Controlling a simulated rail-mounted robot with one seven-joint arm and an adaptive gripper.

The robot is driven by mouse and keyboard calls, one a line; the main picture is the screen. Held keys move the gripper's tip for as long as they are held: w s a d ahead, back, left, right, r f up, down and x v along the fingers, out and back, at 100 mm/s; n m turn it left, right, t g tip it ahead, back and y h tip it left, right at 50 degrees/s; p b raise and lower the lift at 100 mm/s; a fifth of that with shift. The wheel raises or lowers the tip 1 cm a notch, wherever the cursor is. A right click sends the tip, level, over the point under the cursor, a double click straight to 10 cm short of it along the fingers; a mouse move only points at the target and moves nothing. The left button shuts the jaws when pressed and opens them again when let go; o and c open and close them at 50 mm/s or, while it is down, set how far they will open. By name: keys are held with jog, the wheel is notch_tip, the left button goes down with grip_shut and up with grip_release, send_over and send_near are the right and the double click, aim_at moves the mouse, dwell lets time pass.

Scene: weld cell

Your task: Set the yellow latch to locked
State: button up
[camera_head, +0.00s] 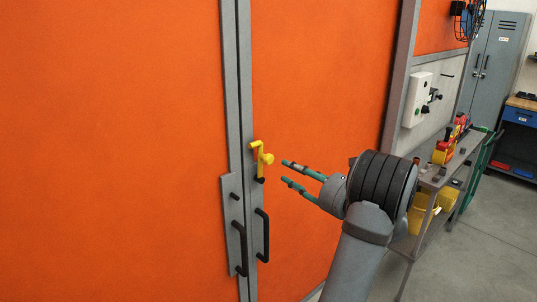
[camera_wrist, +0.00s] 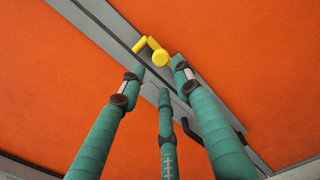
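The yellow latch (camera_head: 262,157) is on the grey frame where the two orange doors meet, above the black door handles. In the wrist view the latch (camera_wrist: 160,57) shows a round knob and a bent bar, just beyond my fingertips. My gripper (camera_head: 284,171) is to the right of the latch, pointing at it, with its teal fingers spread and nothing between them. A gap shows between the fingertips and the latch in the head view. The wrist view shows the gripper (camera_wrist: 158,73) with three fingers, apart from each other.
Two black handles (camera_head: 263,236) stick out from the door edges below the latch. A grey plate (camera_head: 228,190) lies left of the seam. On the right, a grey shelf cart (camera_head: 441,178) holds several items. A control box (camera_head: 417,99) is on the wall behind it.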

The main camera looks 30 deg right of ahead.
aim_at(271, 161)
jog(key=p+x, duration=0.4)
jog(key=x, duration=0.5)
jog(key=shift+w+r, duration=0.1)
jog(key=shift+w, duration=0.1)
jog(key=shift+w+a, duration=0.1)
jog(key=shift+w, duration=0.3)
jog(key=shift+c, duration=1.3)
grip_shut()
